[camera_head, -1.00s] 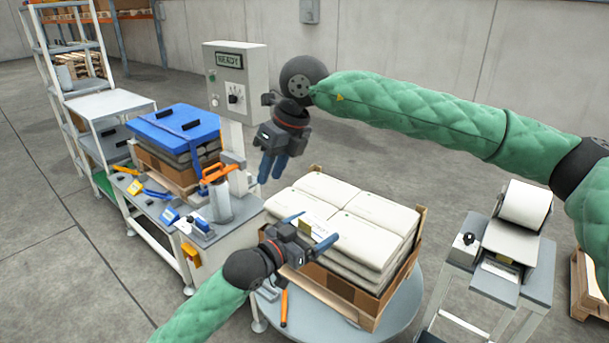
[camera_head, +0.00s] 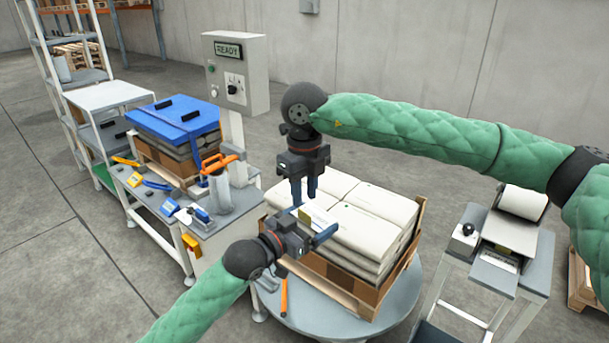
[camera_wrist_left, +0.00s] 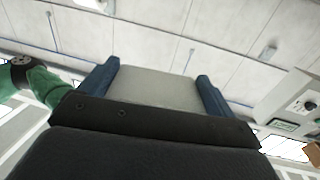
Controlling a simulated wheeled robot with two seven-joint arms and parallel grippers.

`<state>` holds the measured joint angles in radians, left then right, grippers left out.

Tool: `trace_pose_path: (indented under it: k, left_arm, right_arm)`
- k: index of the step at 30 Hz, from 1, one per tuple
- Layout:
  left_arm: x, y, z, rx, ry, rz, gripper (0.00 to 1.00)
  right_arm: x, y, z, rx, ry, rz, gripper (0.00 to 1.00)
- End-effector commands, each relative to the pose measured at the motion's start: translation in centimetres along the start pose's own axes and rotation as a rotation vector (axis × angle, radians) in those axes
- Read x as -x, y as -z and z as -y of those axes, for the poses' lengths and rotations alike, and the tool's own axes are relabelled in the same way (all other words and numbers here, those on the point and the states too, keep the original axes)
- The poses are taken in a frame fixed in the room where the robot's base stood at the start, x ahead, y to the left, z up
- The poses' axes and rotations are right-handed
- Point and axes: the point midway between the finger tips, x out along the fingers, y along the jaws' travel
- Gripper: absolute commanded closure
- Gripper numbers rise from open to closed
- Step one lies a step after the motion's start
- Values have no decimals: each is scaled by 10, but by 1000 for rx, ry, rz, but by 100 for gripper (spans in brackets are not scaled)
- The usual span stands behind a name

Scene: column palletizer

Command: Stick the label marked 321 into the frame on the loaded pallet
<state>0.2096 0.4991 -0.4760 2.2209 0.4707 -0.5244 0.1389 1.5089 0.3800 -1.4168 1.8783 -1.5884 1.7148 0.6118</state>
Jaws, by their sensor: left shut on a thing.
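My left gripper (camera_head: 312,228) is low in front of the loaded pallet, its two fingers spread around a pale flat piece (camera_head: 318,216), which seems to be the label; no number is readable. In the left wrist view the pale piece (camera_wrist_left: 155,88) spans the gap between both fingers. My right gripper (camera_head: 305,190) points down just above and behind the left one, its fingers slightly apart with nothing visible between them. The loaded pallet (camera_head: 345,296) carries white sacks (camera_head: 375,215) in a cardboard-sided stack. I cannot make out the frame on it.
The pallet stands on a round grey turntable (camera_head: 395,318). A control post reading READY (camera_head: 235,72) stands behind left, beside a bench (camera_head: 215,228) with tools and a blue-covered stack (camera_head: 175,118). A printer stand (camera_head: 505,262) is at the right.

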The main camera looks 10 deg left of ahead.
Motion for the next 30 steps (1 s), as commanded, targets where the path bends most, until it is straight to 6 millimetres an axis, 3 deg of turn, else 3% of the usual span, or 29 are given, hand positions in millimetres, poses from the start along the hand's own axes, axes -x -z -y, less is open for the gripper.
trace_pose_path:
  k: [3,12,24,28,30]
  left_arm:
    - [0,0,0,0,0,0,31]
    - [0,0,0,0,0,0,31]
    - [0,0,0,0,0,0,31]
    - [0,0,0,0,0,0,31]
    - [0,0,0,0,0,0,31]
  right_arm:
    - [-20,0,0,0,-1,-2,71]
    - [-51,0,0,0,-1,-1,71]
    - [-56,0,0,0,0,0,71]
    - [-56,0,0,0,0,0,96]
    - [-56,0,0,1,0,0,100]
